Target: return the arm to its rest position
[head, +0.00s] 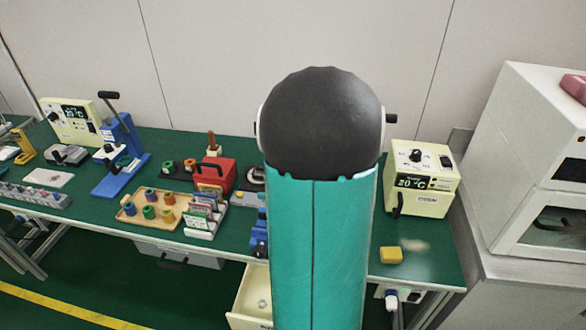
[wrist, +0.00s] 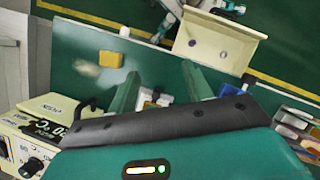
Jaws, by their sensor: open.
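My arm, teal with a black rounded joint, stands upright in the middle of the head view and hides the bench behind it. My gripper (wrist: 160,73) shows in the wrist view, with two teal fingers spread apart over the green bench. No object is clearly held; small blue, white and orange things show between the fingers, seemingly on the bench beyond. The gripper is not visible in the head view.
The green bench (head: 150,260) carries a yellow block (head: 391,255) beside a pale smudge (head: 415,245), a cream display box (head: 422,180), a wooden tray (head: 130,213), a red box (head: 217,174) and a blue press (head: 122,135). A cream drawer (wrist: 246,52) stands open below, holding small round pieces.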

